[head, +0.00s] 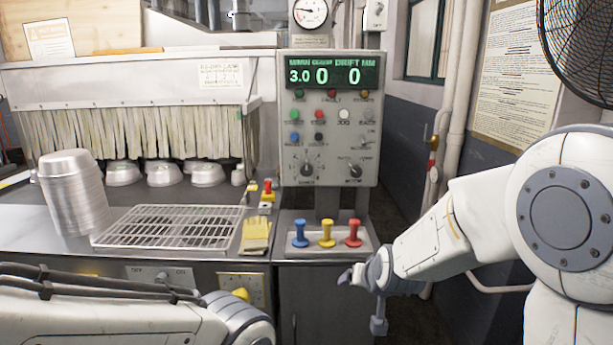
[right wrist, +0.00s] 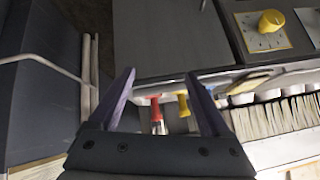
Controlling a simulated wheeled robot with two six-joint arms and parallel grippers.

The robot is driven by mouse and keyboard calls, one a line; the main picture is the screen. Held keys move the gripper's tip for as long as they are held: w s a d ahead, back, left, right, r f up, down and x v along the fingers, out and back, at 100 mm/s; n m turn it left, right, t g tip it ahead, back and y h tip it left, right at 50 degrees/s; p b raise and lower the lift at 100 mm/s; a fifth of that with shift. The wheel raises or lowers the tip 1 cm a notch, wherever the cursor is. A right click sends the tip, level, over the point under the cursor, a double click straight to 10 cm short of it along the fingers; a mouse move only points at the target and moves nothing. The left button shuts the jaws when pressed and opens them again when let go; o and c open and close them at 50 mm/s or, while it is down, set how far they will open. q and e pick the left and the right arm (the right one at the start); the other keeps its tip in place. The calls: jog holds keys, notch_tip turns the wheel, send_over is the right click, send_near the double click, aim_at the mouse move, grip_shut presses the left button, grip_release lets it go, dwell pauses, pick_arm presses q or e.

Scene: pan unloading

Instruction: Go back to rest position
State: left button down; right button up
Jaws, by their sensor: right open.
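My right gripper (head: 360,277) is in front of the control column, low and just right of the lever panel. In the right wrist view its two fingers (right wrist: 163,100) are apart with nothing held between them. Behind and beyond the fingers show the red lever (right wrist: 156,110) and the yellow lever (right wrist: 183,105). My left arm crosses the lower left of the head view; its gripper is out of the picture.
Blue (head: 300,234), yellow (head: 327,233) and red (head: 353,233) levers stand on a panel below the control box (head: 330,120). A stack of pans (head: 75,195), a wire rack (head: 170,227) and yellow gloves (head: 256,235) lie on the counter. A fan (head: 580,45) is upper right.

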jog(key=s+d+f+n+g+h, duration=0.1)
jog(key=s+d+f+g, duration=0.2)
jog(key=s, duration=0.6)
jog(key=s+d+f+n+g, duration=0.1)
jog(key=s+d+f+g, duration=0.25)
jog(key=s, duration=0.55)
jog(key=s+a+r+n+g+p, duration=0.2)
jog(key=s+a+r+n+p, duration=0.3)
jog(key=s+a+r, duration=0.7)
jog(key=s+a+n, duration=0.1)
jog(key=n, duration=0.1)
jog(key=shift+a+n+y+p, duration=0.2)
jog(key=shift+n+y+p, duration=0.1)
jog(key=shift+y+p, duration=0.1)
